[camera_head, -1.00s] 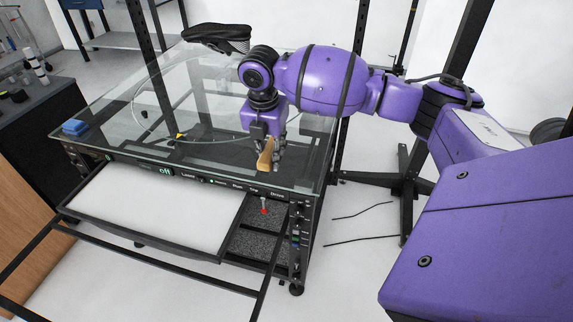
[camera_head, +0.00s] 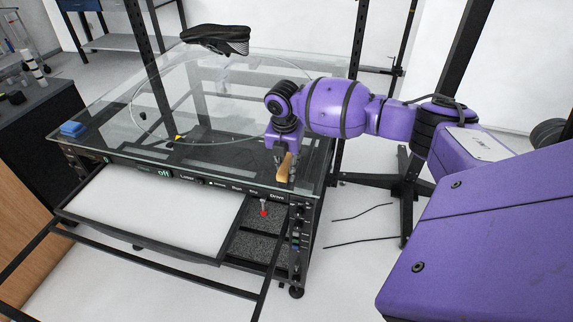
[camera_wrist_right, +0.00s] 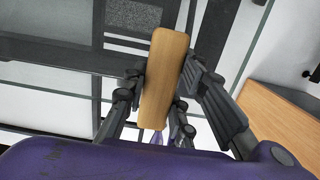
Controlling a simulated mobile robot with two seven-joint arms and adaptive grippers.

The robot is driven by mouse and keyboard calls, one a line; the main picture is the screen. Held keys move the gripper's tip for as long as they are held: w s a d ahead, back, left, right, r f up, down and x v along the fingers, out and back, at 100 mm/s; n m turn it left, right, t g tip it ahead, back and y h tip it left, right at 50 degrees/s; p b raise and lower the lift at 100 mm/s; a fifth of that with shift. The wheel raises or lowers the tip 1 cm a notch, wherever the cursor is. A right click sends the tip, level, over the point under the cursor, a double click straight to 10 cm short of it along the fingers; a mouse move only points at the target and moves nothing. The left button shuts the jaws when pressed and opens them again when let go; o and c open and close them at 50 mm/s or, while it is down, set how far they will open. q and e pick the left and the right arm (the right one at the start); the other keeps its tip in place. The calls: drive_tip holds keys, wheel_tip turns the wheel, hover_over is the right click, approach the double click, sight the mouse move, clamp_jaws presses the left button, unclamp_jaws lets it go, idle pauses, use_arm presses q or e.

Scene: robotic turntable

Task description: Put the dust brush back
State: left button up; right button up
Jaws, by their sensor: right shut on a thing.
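The dust brush shows as a light wooden block or handle (camera_head: 285,167) between the fingers of my right gripper (camera_head: 287,172). In the right wrist view, the wooden brush (camera_wrist_right: 165,78) is held lengthwise between the dark fingers of the gripper (camera_wrist_right: 167,95), which is shut on it. Its bristles cannot be made out. The gripper points down above the front right corner of the glass-topped turntable table (camera_head: 110,128). I cannot tell whether the brush touches the glass. My left gripper is not in view.
A black shoe (camera_head: 216,40) is above the back of the glass. A blue block (camera_head: 73,128) lies at the left corner. A white drawer tray (camera_head: 150,212) is pulled out in front, beside a dark speckled compartment (camera_head: 257,243). A black post stands behind the arm.

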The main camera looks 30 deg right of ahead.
sight(285, 166)
drive_tip(key=shift+f, duration=0.15)
drive_tip(key=o, duration=1.1)
wheel_tip(285, 166, up, 12)
drive_tip(key=s+a, duration=0.1)
drive_tip(key=shift+r, duration=0.2)
drive_tip(key=shift+a, duration=0.1)
